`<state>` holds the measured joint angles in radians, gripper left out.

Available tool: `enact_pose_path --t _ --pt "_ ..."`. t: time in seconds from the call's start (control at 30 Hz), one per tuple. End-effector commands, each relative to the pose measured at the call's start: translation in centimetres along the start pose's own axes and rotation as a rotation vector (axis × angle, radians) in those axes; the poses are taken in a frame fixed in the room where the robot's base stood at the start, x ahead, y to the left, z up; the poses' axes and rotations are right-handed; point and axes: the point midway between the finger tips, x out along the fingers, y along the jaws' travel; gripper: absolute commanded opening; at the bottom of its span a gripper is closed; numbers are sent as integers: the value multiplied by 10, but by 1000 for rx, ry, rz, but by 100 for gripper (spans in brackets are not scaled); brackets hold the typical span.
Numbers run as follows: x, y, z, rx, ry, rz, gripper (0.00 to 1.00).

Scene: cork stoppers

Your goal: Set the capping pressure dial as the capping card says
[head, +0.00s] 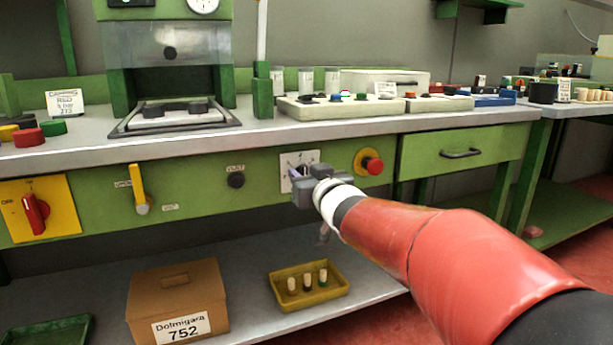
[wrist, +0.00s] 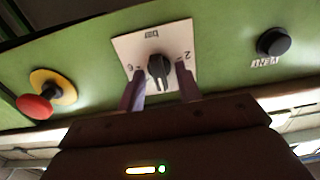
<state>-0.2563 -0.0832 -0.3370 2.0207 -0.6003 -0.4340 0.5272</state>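The capping pressure dial is a black knob (wrist: 159,68) on a white square plate (wrist: 124,45), seen upside down in the wrist view. Figures that look like 6 and 2 show on either side of it; its exact setting is unclear. My gripper (wrist: 159,72) is open, with its fingers on both sides of the knob and gaps showing between. In the head view my gripper (head: 304,178) is in front of the plate (head: 299,159) and hides most of the dial. The capping card (head: 65,103) stands on the bench at left; its small print seems to include "3 bar".
A red stop button (head: 372,166) is right of the dial, and a black button (head: 236,180) is left of it. A yellow lever (head: 138,188) and red rotary switch (head: 37,213) are further left. A drawer (head: 462,153) is at right; a box (head: 176,300) and yellow tray (head: 308,286) lie below.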

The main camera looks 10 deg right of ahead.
Motion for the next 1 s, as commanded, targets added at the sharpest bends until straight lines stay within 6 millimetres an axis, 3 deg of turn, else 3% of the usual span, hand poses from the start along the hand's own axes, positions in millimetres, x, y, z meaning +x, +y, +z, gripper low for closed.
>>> enact_pose_path --t 0.13,0.4,0.67,1.0 --pt "0 0 0 0 0 0 35" --pt "0 0 0 0 -1 0 4" --pt "0 0 -1 34 -1 1 4" --pt "0 1 -2 248 -5 1 4"
